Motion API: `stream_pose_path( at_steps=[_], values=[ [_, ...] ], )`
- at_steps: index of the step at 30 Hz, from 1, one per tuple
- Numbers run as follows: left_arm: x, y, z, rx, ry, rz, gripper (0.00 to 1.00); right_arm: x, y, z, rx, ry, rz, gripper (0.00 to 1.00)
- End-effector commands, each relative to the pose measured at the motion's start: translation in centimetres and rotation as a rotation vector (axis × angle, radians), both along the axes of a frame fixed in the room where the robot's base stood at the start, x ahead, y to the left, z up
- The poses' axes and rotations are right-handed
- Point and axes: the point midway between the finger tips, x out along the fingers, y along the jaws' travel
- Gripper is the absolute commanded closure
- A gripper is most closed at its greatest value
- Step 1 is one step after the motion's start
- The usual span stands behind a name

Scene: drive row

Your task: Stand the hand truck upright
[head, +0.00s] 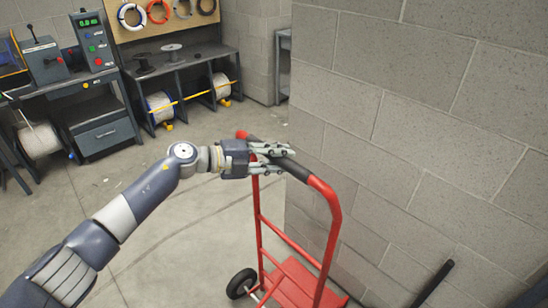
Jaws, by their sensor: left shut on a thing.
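The red hand truck (332,232) stands beside the block wall, looking close to upright. Its looped handle with a black grip (297,169) is at the top. A black wheel (240,284) and a red plate show at the bottom, partly cut off by the picture's lower edge, so I cannot tell how they meet the floor. My left gripper (276,156) reaches in from the left and is shut on the handle at its black grip. Its fingers hide part of the handle. My right gripper is out of view.
The grey block wall (430,130) is close on the right. A dark rod (432,284) shows low in front of it. Workbenches (190,60) with cable spools and a control box (93,42) stand at the back left. The concrete floor (180,240) left of the hand truck is clear.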

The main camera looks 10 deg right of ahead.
Motion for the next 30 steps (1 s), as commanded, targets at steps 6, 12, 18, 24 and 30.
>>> stream_pose_path(
  at_steps=[6,12,18,24,30],
  values=[
    [0.3,-0.6,-0.1,-0.001,-0.004,0.013,1.00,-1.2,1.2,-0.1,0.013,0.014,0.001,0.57],
    [0.3,-0.7,0.0,-0.004,-0.006,0.013,1.00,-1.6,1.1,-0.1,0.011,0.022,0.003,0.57],
    [0.3,-0.7,0.2,-0.006,-0.007,0.012,0.59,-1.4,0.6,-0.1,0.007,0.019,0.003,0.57],
    [0.3,-0.6,0.0,-0.003,-0.005,0.010,0.54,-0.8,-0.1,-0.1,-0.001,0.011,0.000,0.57],
    [0.2,-0.3,0.0,-0.001,-0.004,0.011,0.54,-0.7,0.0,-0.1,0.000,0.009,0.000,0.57]
  ],
)
